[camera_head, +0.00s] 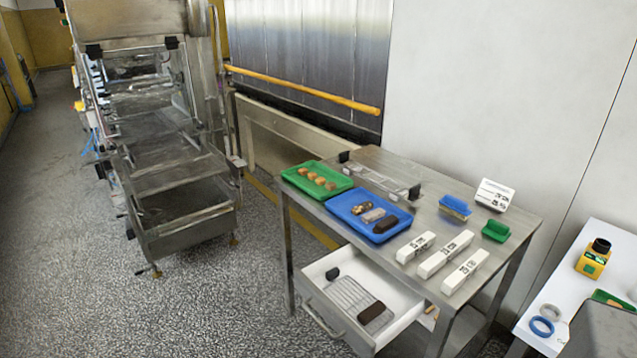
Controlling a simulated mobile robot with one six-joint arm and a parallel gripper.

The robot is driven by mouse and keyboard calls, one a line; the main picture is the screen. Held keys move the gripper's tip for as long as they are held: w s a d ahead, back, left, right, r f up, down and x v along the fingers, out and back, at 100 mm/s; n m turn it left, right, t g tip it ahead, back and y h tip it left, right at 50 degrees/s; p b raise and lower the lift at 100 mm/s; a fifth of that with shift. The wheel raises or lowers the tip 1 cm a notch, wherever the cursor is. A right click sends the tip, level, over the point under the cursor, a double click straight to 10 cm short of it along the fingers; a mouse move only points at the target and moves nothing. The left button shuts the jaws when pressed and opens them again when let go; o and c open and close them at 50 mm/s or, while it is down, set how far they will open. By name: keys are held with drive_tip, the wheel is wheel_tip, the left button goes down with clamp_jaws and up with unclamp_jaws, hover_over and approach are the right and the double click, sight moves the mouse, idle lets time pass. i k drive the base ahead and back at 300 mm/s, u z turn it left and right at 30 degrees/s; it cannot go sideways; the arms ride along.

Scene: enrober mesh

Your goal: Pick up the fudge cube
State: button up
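Several small tan-brown cubes (311,176) sit in a row in a green tray (336,175) at the left end of the steel table. They look like fudge cubes, but they are too small to tell apart. A blue tray (398,213) beside it holds a nutty-looking piece (361,208), a pale bar (373,215) and a dark brown bar (385,224). My gripper is not in view.
The steel table (468,228) also bears white labelled blocks (445,254), a blue container (455,207), a green container (496,231) and a white labelled box (494,194). An open drawer (335,262) juts from its front, holding a wire rack and dark piece. A steel machine (170,165) stands left.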

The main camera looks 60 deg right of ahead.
sight(330, 186)
drive_tip(key=i, duration=1)
drive_tip(key=z, duration=0.15)
